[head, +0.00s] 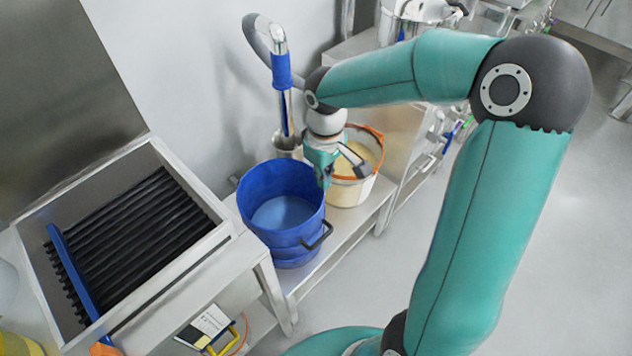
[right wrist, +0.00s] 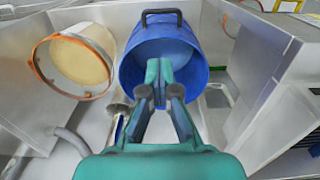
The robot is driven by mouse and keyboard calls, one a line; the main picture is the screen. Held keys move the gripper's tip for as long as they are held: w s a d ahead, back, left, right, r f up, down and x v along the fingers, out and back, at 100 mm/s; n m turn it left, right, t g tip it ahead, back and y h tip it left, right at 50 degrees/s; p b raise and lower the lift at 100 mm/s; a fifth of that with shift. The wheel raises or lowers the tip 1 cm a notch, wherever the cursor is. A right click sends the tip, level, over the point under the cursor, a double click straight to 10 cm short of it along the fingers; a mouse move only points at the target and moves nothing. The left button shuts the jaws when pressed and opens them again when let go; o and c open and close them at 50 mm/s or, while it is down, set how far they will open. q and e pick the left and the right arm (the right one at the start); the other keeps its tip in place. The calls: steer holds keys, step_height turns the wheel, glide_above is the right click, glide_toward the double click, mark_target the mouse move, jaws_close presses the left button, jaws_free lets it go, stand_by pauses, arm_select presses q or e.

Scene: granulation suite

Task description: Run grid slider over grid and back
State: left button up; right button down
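The grid (head: 130,240) is a set of dark parallel bars in a steel-framed basin at the left of the head view. The grid slider, a long blue bar (head: 72,275), lies across the bars near their left ends, with an orange part (head: 104,349) at its near end, cut by the picture's edge. My right gripper (head: 326,178) hangs by the rim of the blue bucket, well to the right of the grid and apart from the slider. In the right wrist view its fingertips (right wrist: 159,70) are together with nothing visible between them. My left gripper is out of view.
The blue bucket (head: 262,190) and a tan-filled bucket with an orange rim (head: 352,190) stand on a steel shelf. A blue-handled tool (head: 282,75) rises behind them against the wall. A white-labelled item (head: 210,320) lies below the basin. Open floor (head: 385,275) is to the right.

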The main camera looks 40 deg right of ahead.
steer(key=shift+d+p, duration=0.35)
steer(key=shift+d, duration=1.8)
steer(key=c, duration=1.4)
jaws_free()
steer(key=shift+r, duration=0.1)
